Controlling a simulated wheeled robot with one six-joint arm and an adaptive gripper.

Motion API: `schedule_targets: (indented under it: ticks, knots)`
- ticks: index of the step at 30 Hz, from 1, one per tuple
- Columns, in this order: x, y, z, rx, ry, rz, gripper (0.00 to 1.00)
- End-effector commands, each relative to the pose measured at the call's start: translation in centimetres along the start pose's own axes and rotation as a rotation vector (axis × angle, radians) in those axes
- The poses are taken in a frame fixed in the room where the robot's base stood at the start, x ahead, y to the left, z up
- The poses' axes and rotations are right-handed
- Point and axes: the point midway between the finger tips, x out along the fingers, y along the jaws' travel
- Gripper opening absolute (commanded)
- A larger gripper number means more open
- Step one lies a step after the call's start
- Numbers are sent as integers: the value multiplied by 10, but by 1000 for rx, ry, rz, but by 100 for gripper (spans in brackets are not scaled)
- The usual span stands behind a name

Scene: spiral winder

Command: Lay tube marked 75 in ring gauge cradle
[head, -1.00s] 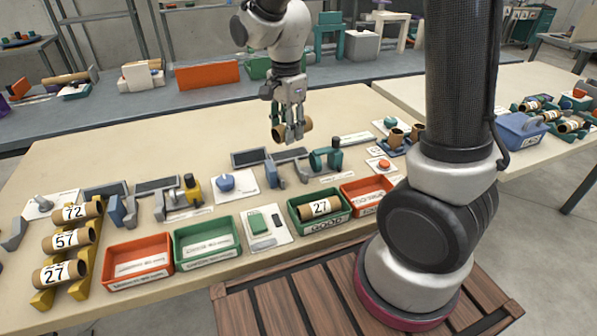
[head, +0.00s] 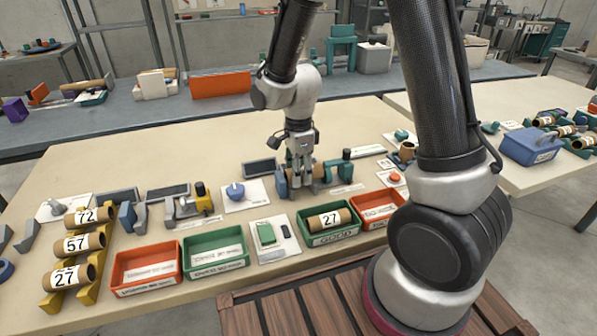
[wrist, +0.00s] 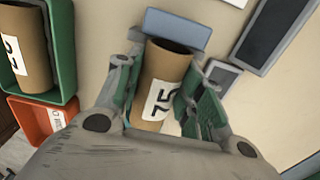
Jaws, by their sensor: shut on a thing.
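My gripper (head: 299,176) is shut on the brown tube marked 75 (wrist: 168,72), low over the ring gauge at the middle of the bench. In the wrist view the tube lies lengthwise between the fingers, its 75 label facing the camera and its open far end close to a blue block (wrist: 178,28). In the head view the gauge shows a blue end piece (head: 281,184) left of my fingers and a teal part (head: 335,171) to the right. My fingers hide the cradle and most of the tube, so I cannot tell whether the tube touches the cradle.
A green GOOD bin (head: 303,228) holding a tube marked 27 (head: 330,220) stands in front, with a red bin (head: 359,203) to its right. A yellow rack (head: 90,291) at left holds tubes marked 72, 57 and 27. A dark panel (head: 260,169) lies behind left.

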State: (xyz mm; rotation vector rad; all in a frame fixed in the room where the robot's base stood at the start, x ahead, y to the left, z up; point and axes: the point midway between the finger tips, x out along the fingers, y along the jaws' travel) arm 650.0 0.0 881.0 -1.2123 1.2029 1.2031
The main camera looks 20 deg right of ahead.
Motion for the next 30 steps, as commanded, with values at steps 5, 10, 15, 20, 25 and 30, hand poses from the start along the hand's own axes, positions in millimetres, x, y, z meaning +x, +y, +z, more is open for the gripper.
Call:
schedule_targets:
  ticks: [5, 10, 15, 20, 25, 30]
  knots:
    - [0, 0, 0, 0, 0, -1, 19]
    - [3, 0, 0, -1, 0, 1, 19]
    - [9, 0, 0, 0, 0, 0, 19]
    - [12, 0, 0, -1, 0, 0, 19]
    - [11, 0, 0, -1, 0, 0, 59]
    - [11, 0, 0, -1, 0, -1, 59]
